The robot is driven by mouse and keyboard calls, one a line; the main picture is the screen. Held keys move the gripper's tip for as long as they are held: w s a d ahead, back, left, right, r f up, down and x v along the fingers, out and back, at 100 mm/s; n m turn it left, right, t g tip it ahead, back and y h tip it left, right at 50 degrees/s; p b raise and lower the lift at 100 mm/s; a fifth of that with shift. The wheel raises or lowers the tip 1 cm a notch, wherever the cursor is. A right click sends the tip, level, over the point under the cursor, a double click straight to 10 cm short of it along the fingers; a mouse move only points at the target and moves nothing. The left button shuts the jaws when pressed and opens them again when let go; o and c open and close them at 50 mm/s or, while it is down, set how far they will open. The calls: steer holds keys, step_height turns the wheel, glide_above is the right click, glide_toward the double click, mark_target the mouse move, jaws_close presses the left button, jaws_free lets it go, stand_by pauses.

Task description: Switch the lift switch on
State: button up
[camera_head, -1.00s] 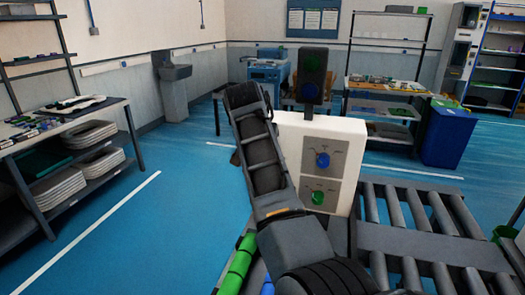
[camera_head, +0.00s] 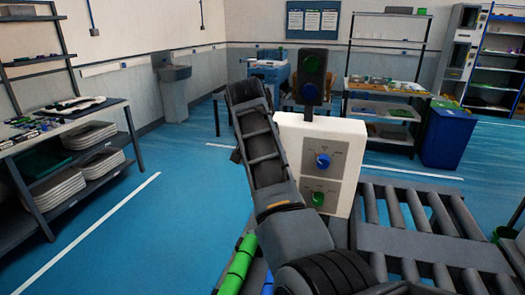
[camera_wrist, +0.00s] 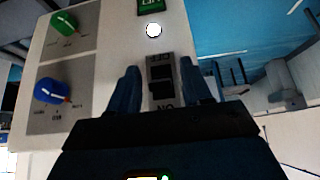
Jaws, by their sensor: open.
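The lift switch (camera_wrist: 161,82) is a black rocker on the side of a white control box, upside down in the wrist view with OFF at the top and ON at the bottom. A lit white round lamp (camera_wrist: 153,30) and a green label (camera_wrist: 150,6) are above it there. My gripper (camera_wrist: 162,76) is open, with one dark finger on each side of the switch and nothing held. I cannot tell whether it touches the switch. In the head view the white box (camera_head: 340,133) shows its front; the switch and my gripper are hidden there.
The box front carries a blue knob (camera_head: 323,160) and a green knob (camera_head: 317,199). A dark signal light (camera_head: 311,75) stands on top. A roller conveyor (camera_head: 425,235) lies to the right. Blue floor (camera_head: 130,225) is open to the left.

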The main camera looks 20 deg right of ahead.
steer(key=b+v, duration=0.1)
steer(key=v, duration=0.6)
steer(key=shift+a+r+b, duration=0.15)
steer(key=shift+r+b, duration=0.15)
steer(key=shift+r, duration=0.05)
steer(key=shift+s, duration=0.2)
